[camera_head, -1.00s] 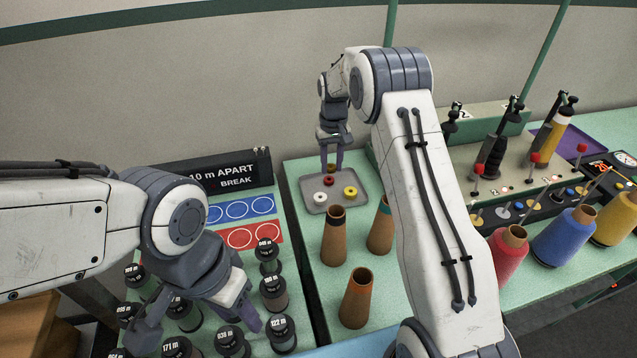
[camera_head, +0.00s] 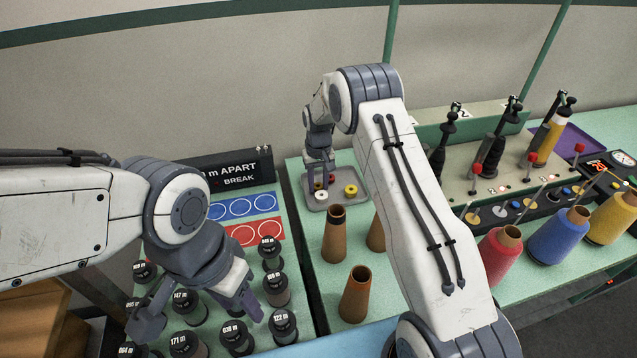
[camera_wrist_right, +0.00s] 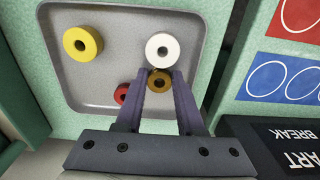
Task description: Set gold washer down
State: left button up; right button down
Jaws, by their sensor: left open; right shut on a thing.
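The gold washer (camera_wrist_right: 159,83) is a small brown-gold ring. In the right wrist view my right gripper (camera_wrist_right: 158,76) is shut on it, with a finger on each side. It is over the grey tray (camera_wrist_right: 122,17), beside the white washer (camera_wrist_right: 162,46); I cannot tell whether it touches the tray floor. The red washer (camera_wrist_right: 121,94) is partly hidden by a finger. The yellow washer (camera_wrist_right: 82,43) lies farther left. In the head view my right gripper (camera_head: 320,187) is at the tray's left part. My left gripper (camera_head: 198,314) is open over the black-capped spools.
Brown cones (camera_head: 335,234) stand in front of the tray. Several labelled spools (camera_head: 276,289) crowd the front left. Coloured yarn cones (camera_head: 559,237) stand at right.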

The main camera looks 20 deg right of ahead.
jog(key=c, duration=0.5)
grip_release()
jog(key=shift+r, duration=0.2)
notch_tip(320, 180, up, 10)
jog(key=b, duration=0.3)
jog(key=s+a+r+n, duration=0.2)
jog(key=s+a+r, duration=0.2)
jog(key=s+a, duration=0.3)
jog(key=s+a+r+n, duration=0.1)
jog(key=s+a+r, duration=0.4)
jog(key=s, duration=0.4)
jog(key=s+n, duration=0.1)
jog(key=s, duration=0.7)
jog(key=s+f+n, duration=0.1)
jog(key=s+n, duration=0.1)
jog(key=s, duration=0.5)
jog(key=s+n+y, duration=0.1)
jog(key=s, duration=0.7)
jog(key=shift+s+a+f, duration=0.15)
jog(key=shift+s+f, duration=0.15)
